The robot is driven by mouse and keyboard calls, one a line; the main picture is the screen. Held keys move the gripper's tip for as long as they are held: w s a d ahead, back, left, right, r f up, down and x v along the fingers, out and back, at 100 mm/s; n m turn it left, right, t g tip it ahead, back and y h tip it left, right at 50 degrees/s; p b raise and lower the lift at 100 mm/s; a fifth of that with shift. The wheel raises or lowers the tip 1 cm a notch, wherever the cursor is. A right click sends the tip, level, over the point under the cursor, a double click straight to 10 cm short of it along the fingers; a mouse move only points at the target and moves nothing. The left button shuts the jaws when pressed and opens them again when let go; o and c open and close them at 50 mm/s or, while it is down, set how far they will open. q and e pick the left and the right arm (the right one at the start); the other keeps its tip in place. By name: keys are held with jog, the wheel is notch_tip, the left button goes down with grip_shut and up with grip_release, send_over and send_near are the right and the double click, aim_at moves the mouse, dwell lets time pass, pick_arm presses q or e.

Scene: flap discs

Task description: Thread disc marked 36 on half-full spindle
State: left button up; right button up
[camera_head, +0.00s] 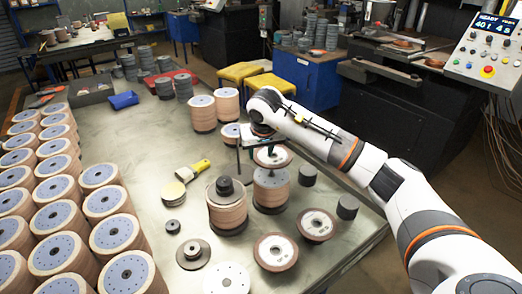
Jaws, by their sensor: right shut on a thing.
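My right gripper (256,146) reaches in from the right and is shut on a brown-rimmed flap disc (272,158). The disc is held roughly level above a shorter stack of discs on a spindle (270,193), with a gap showing between them. Any number on the held disc is too small to read. A fuller spindle stack (227,207) with a black knob on top stands to the left. Loose discs lie in front: one (276,252) and another (317,225), their marks unreadable. My left gripper is not in view.
Rows of disc stacks (59,215) fill the left side. A yellow-handled tool (187,180), a dark flange (193,253) and black cylinders (308,175) lie around the spindles. Yellow stools (240,73) stand behind. The table's middle left is clear.

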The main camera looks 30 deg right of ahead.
aim_at(261, 159)
jog(key=shift+f+b, duration=0.85)
jog(key=shift+f, duration=0.45)
jog(key=shift+f, duration=0.2)
jog(key=shift+f+b, duration=0.2)
jog(key=shift+b, duration=0.1)
jog(key=shift+f+b, duration=0.45)
jog(key=shift+f, duration=0.25)
jog(key=o, duration=0.8)
jog(key=shift+f, duration=0.2)
jog(key=o, duration=0.5)
jog(key=shift+a+r, duration=0.1)
